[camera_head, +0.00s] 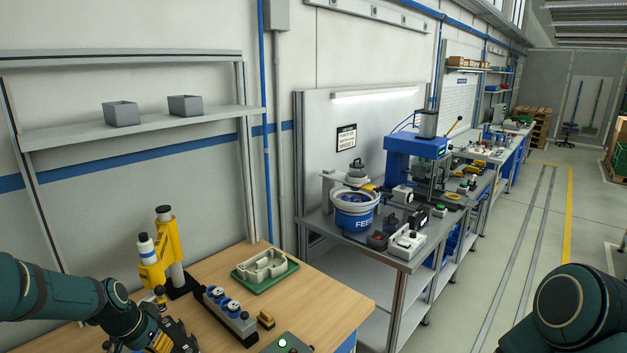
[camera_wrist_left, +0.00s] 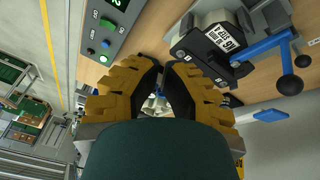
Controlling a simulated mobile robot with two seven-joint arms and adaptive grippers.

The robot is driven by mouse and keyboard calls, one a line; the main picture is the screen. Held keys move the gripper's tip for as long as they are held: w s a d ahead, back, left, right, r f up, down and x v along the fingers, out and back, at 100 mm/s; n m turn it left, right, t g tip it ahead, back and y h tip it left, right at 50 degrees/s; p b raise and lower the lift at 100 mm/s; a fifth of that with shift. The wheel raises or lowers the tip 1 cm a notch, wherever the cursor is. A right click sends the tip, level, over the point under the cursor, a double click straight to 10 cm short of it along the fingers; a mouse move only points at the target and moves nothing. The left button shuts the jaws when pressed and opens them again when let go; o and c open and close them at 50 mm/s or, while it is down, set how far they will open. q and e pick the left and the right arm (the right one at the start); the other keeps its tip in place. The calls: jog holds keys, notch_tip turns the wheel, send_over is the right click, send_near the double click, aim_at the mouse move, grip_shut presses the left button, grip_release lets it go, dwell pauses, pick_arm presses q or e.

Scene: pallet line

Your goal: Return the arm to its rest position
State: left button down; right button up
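My left arm comes in from the left edge in the head view, low over the wooden bench (camera_head: 325,306). Its gripper (camera_head: 165,342) is partly cut off by the bottom edge there. In the left wrist view the two dark fingers of the left gripper (camera_wrist_left: 158,66) with yellow links stand a little apart. A small pale and blue shape shows in the gap; I cannot tell how far off it is, and nothing is clearly gripped. A rounded dark-green part of my right arm shows at the lower right of the head view; its gripper is out of the picture.
The left wrist view shows a control box (camera_wrist_left: 104,38) and a blue lever (camera_wrist_left: 262,47).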

pick_arm(q)
jog(key=s+d+f+n+g+h, duration=0.1)
jog(key=s+d+f+n, duration=0.1)
jog(key=s+d+f, duration=0.65)
jog(key=s+d+f+n+g, duration=0.2)
jog(key=s+d+f, duration=0.4)
jog(key=d+f, duration=0.55)
jog(key=s+d+f+n, duration=0.25)
jog(key=s+d, duration=0.25)
jog(key=s, duration=0.5)
jog(key=w+d+f+m+t+b, duration=0.1)
jog(key=w+d+f+m+b, duration=0.1)
jog(key=w+f+b, duration=0.4)
jog(key=b, duration=0.5)
jog(key=shift+w+d+f+t+h, duration=0.15)
jog(key=shift+w+d+t+h, duration=0.15)
jog(key=shift+w, duration=0.1)
pick_arm(e)
notch_tip(320, 180, down, 12)
jog(key=shift+s+a, duration=0.25)
jog(key=shift+s, duration=0.1)
